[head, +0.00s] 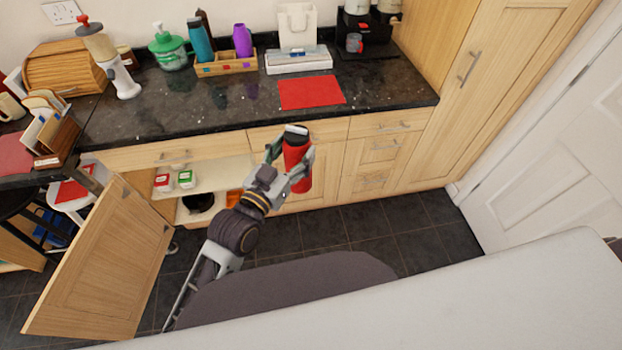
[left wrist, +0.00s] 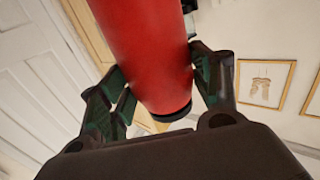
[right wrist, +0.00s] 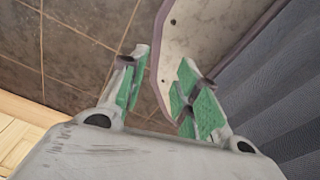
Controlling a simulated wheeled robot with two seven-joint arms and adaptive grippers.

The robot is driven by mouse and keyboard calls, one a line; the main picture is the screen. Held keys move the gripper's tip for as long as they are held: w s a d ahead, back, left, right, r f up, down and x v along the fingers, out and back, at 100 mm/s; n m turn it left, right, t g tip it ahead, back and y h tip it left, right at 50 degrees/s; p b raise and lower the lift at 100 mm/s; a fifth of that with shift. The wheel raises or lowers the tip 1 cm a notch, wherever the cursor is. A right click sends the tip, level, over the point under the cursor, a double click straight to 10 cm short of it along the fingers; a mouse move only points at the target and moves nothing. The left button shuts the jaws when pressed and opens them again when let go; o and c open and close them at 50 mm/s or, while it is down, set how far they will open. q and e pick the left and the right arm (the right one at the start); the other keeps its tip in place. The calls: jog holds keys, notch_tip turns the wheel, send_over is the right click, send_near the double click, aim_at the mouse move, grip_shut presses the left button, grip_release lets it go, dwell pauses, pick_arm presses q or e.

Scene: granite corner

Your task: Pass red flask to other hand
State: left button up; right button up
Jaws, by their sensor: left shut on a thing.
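The red flask (head: 298,172) has a black cap and is held upright in front of the counter's drawers. My left gripper (head: 290,152) is shut around it, one finger on each side. In the left wrist view the red flask (left wrist: 152,45) fills the space between the fingers of my left gripper (left wrist: 160,88), with a dark end showing. My right gripper shows only in the right wrist view (right wrist: 163,88). Its green-padded fingers are apart with nothing held between them, and tiled floor and a pale panel lie behind.
The dark granite counter (head: 200,125) bears a red mat (head: 311,92), a wooden holder (head: 225,65) with teal and purple flasks, and a coffee machine (head: 368,32). An open cupboard door (head: 100,262) juts out at lower left. Tiled floor (head: 420,235) at right is clear.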

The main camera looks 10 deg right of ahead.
jog(key=o, duration=1.1)
jog(key=w+a+r, duration=0.1)
jog(key=w, duration=0.1)
jog(key=w+a+r+t, duration=0.1)
jog(key=w, duration=0.1)
jog(key=w+a+r+t, duration=0.1)
jog(key=w, duration=0.1)
jog(key=shift+w+y, duration=0.3)
jog(key=shift+w, duration=0.05)
jog(key=w+a+r+t+y, duration=0.1)
jog(key=w+a+r+t, duration=0.25)
jog(key=w+r, duration=0.85)
jog(key=w+a+r+t, duration=0.35)
jog(key=w+r, duration=0.65)
jog(key=r, duration=0.4)
jog(key=w+r+t+y, duration=0.1)
jog(key=w+r+t, duration=0.1)
jog(key=r, duration=0.7)
jog(key=w+r+t, duration=0.2)
jog(key=w+r, duration=0.1)
jog(key=r, duration=0.6)
jog(key=t+y, duration=0.2)
jog(key=t, duration=0.1)
send_near(298, 162)
notch_tip(298, 162, down, 5)
jog(key=w, duration=0.2)
jog(key=shift+s+d+r, duration=0.1)
jog(key=shift+s+d, duration=0.1)
jog(key=shift+d, duration=0.25)
jog(key=shift+w, duration=0.1)
